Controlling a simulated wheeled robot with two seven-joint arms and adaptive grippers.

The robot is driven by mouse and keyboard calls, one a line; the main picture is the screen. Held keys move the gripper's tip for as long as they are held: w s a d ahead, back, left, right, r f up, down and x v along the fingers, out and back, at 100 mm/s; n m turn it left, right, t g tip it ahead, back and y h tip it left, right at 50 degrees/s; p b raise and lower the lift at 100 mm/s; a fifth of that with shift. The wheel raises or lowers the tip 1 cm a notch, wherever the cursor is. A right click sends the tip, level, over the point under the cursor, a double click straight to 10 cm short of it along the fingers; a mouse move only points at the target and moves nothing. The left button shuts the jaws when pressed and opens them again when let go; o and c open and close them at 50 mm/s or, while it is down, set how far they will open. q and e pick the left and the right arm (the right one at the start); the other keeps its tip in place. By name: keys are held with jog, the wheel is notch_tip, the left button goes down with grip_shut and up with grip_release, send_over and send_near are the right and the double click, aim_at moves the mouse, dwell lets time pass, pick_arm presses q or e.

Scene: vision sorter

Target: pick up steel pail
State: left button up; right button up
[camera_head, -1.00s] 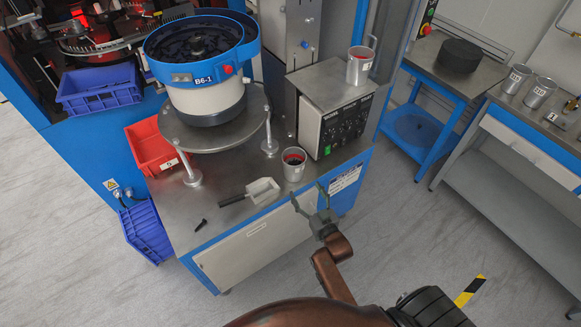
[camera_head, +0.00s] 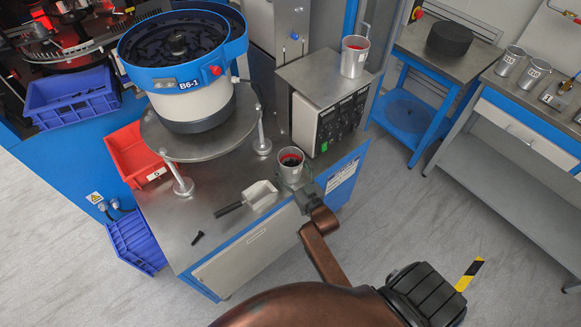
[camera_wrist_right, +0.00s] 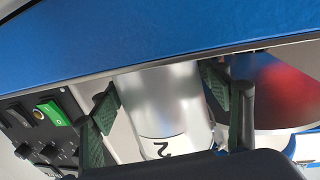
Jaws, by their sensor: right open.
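A steel pail (camera_head: 288,177) stands near the front edge of the machine table, beside the control box. Its inside looks red with dark contents. My right gripper (camera_head: 297,187) is open at the near side of this pail, with its fingers on either side of the body. In the right wrist view the pail (camera_wrist_right: 160,95), marked with a 2, stands between the two open fingers of the gripper (camera_wrist_right: 161,97). Whether the pads touch it I cannot tell. My left gripper is not in view.
Another pail (camera_head: 354,60) stands on the control box (camera_head: 320,85). Two more pails (camera_head: 509,63) stand on the right bench. A scoop (camera_head: 260,196) and a black bolt (camera_head: 197,238) lie on the table. A bowl feeder (camera_head: 190,95) stands behind.

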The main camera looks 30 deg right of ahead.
aim_at(286, 160)
jog(key=w, duration=0.2)
jog(key=w+b, duration=0.1)
jog(key=w, duration=0.2)
jog(key=shift+d, duration=0.2)
jog(key=shift+s, duration=0.1)
grip_shut()
dwell(0.6)
jog(key=shift+r, duration=0.15)
